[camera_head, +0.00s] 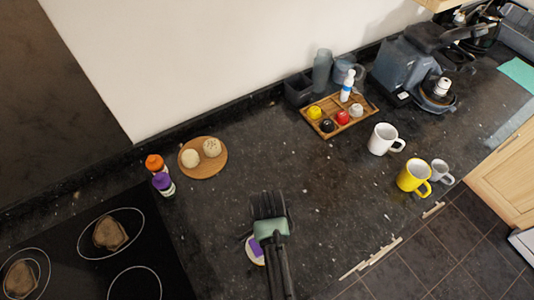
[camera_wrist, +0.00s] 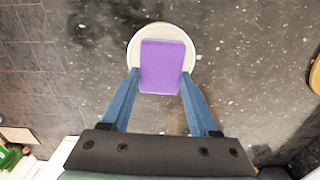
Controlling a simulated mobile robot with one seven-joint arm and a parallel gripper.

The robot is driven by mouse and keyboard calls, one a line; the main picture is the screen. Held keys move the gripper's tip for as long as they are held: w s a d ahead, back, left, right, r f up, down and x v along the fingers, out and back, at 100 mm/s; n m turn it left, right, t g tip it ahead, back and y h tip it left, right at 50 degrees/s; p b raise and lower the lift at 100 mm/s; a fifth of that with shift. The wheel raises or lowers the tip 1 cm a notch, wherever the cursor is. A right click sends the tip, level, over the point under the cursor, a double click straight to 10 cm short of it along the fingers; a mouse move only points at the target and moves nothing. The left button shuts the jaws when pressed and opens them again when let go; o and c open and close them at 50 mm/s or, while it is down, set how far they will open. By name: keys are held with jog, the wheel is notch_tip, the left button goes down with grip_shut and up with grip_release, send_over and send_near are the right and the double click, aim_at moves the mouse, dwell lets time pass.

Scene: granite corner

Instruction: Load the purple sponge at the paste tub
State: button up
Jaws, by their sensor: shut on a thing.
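The purple sponge (camera_wrist: 162,66) is held between the two blue fingers of my gripper (camera_wrist: 160,74) in the wrist view. The paste tub (camera_wrist: 134,46) is round, with a pale cream inside and a thin yellow edge at its far side. The sponge lies over the middle and near part of the tub. I cannot tell whether it touches the paste. In the head view, a purple patch of the sponge (camera_head: 257,247) and the pale tub (camera_head: 250,255) show beside my arm, which hides the rest.
A round wooden board (camera_head: 203,172) with two pale balls and two capped bottles (camera_head: 158,170) stand left. A wooden tray (camera_head: 320,124) of small items is behind. A white mug (camera_head: 381,140) and yellow mug (camera_head: 413,176) stand right. The counter between is clear.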

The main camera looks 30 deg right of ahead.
jog(key=shift+s+f, duration=0.1)
jog(key=shift+f, duration=0.5)
dwell(1.7)
notch_tip(320, 180, up, 7)
jog(key=p, duration=0.7)
jog(key=shift+r, duration=0.1)
dwell(0.8)
